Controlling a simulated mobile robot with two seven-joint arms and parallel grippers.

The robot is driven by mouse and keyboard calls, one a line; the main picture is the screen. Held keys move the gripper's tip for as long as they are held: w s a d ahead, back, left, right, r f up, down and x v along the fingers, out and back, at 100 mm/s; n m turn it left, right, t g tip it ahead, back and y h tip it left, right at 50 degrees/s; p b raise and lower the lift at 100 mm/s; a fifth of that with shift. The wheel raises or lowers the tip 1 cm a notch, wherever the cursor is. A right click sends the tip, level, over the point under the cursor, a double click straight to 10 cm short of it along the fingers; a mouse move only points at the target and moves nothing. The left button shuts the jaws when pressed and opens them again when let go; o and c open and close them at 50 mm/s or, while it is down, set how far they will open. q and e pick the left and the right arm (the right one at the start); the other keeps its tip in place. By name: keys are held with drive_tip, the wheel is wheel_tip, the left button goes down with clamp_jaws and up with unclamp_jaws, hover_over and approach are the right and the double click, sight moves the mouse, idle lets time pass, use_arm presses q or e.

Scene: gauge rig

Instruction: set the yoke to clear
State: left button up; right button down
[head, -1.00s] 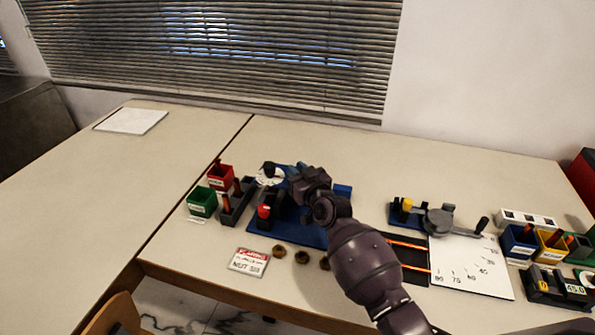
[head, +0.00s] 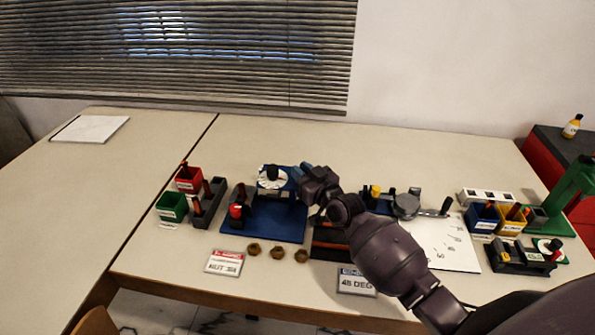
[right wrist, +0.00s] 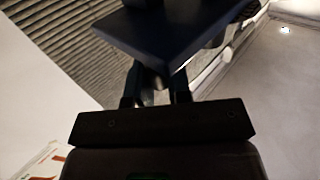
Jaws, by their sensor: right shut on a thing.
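The yoke is a blue arm carrying a white dial (head: 272,182) with a black knob, at the back of the blue rig base (head: 262,228). My right gripper (head: 304,172) is at the right side of the yoke, above the back right of the base. It is shut on the yoke's right end; its jaws hide the exact contact. In the right wrist view, the two fingers (right wrist: 155,92) close below a dark blue plate (right wrist: 165,38). A red-capped post (head: 236,212) stands on the base's left part. I cannot read any clear mark. My left gripper is out of view.
Red (head: 188,180) and green (head: 171,207) bins stand left of the rig. Several brown nuts (head: 277,252) and a red-and-white sign (head: 224,263) lie in front. A grey crank device (head: 406,205) and a white scale board (head: 446,244) are at right.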

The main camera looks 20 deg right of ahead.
drive_tip(key=shift+d, duration=0.2)
drive_tip(key=c, duration=1.1)
unclamp_jaws()
drive_tip(key=shift+s+d, duration=0.1)
drive_tip(key=shift+s, duration=0.05)
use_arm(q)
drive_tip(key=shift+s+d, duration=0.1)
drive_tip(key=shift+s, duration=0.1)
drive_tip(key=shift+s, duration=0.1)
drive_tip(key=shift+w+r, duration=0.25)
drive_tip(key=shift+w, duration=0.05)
use_arm(e)
drive_tip(key=s, duration=0.3)
drive_tip(key=s+d, duration=0.1)
drive_tip(key=s, duration=0.3)
drive_tip(key=s+d, duration=0.1)
drive_tip(key=s, duration=0.2)
drive_tip(key=shift+s, duration=0.3)
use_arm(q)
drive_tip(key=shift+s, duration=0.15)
